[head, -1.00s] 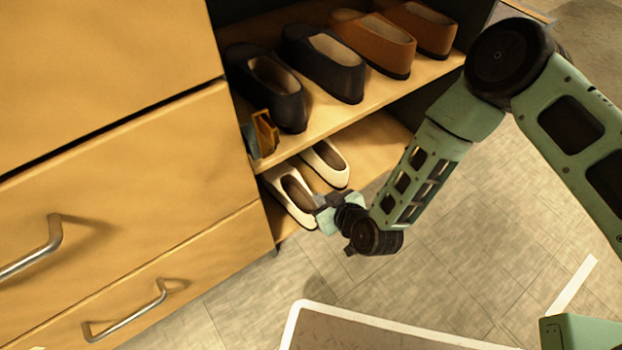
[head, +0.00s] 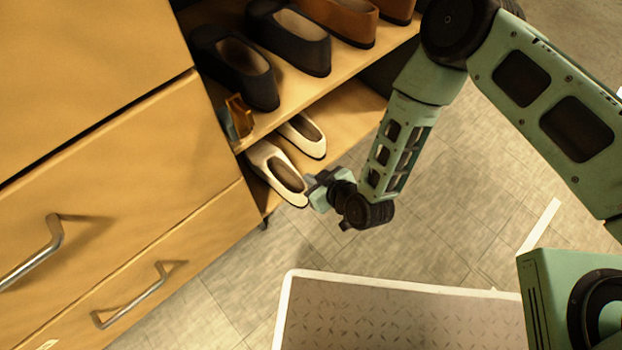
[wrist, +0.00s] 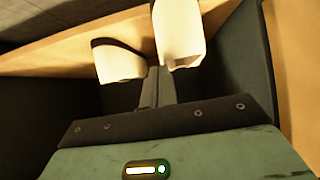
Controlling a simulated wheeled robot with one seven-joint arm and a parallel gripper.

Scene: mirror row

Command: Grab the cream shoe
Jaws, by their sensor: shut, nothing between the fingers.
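A pair of cream shoes stands on the lower shelf in the head view. The nearer cream shoe (head: 262,157) has one end at the shelf's front edge, and the other cream shoe (head: 308,141) is further along. My gripper (head: 310,184) is at the near shoe's front end, around the shelf edge; contact cannot be told. In the wrist view my gripper's fingers (wrist: 157,82) are together and empty. Their tips point toward the gap between two cream shoe ends, one at left (wrist: 118,63) and one at right (wrist: 178,38).
The lower shelf (head: 350,108) has bare room right of the shoes. The upper shelf holds dark shoes (head: 295,42), brown shoes (head: 342,22) and a small brown-and-blue object (head: 238,116). A drawer cabinet (head: 110,190) stands at left. A white-rimmed tray or mat (head: 400,282) lies in front.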

